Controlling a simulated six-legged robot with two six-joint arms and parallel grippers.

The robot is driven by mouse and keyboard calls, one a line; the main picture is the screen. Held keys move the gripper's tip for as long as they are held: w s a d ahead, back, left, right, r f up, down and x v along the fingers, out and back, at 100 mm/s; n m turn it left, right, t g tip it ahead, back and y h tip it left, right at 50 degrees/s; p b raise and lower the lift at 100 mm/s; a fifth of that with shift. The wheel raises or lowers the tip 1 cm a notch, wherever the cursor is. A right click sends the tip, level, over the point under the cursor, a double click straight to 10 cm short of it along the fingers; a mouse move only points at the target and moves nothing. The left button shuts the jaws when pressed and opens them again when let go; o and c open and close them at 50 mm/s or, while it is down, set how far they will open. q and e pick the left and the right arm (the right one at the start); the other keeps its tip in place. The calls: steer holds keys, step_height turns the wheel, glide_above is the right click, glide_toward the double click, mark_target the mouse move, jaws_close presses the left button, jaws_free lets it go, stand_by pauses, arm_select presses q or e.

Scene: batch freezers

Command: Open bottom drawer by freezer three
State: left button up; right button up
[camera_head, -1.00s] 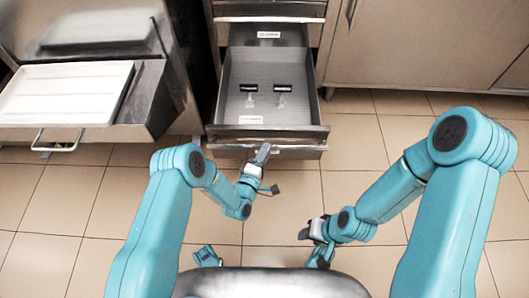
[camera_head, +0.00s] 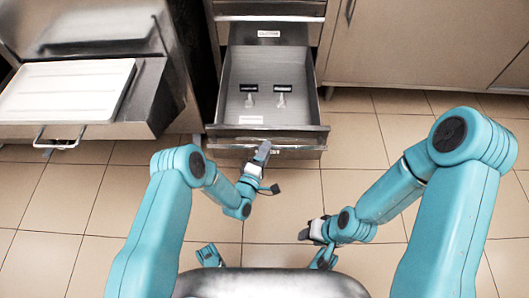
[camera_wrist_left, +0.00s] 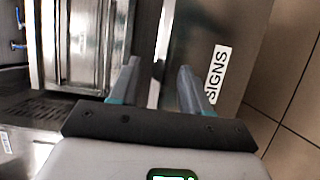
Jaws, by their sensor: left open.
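A steel drawer (camera_head: 316,98) stands pulled out of the cabinet in the head view, its inside visible from above. Its front (camera_head: 225,132) carries a bar handle (camera_head: 300,148) along the near side. My left gripper (camera_head: 263,150) is at this front, by the handle. In the left wrist view my left gripper's fingers (camera_wrist_left: 160,85) are apart, with a steel edge or bar between them; whether they touch it is unclear. A label reading SIGNS (camera_wrist_left: 217,74) is right of the fingers. My right gripper (camera_head: 305,231) hangs over the floor, away from the drawer; its jaw state is unclear.
Two small dark-topped items (camera_head: 249,88) lie in the drawer. Another labelled drawer front (camera_head: 268,33) is above it. A steel machine with a white tray (camera_head: 65,92) and wire handle (camera_head: 58,140) stands left. Cabinets (camera_head: 420,45) stand right. The tiled floor (camera_head: 350,140) is clear there.

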arm_select(q)
steer(key=shift+s, duration=0.1)
steer(key=p+v, duration=0.4)
steer(key=v, duration=1.2)
steer(key=shift+s, duration=0.1)
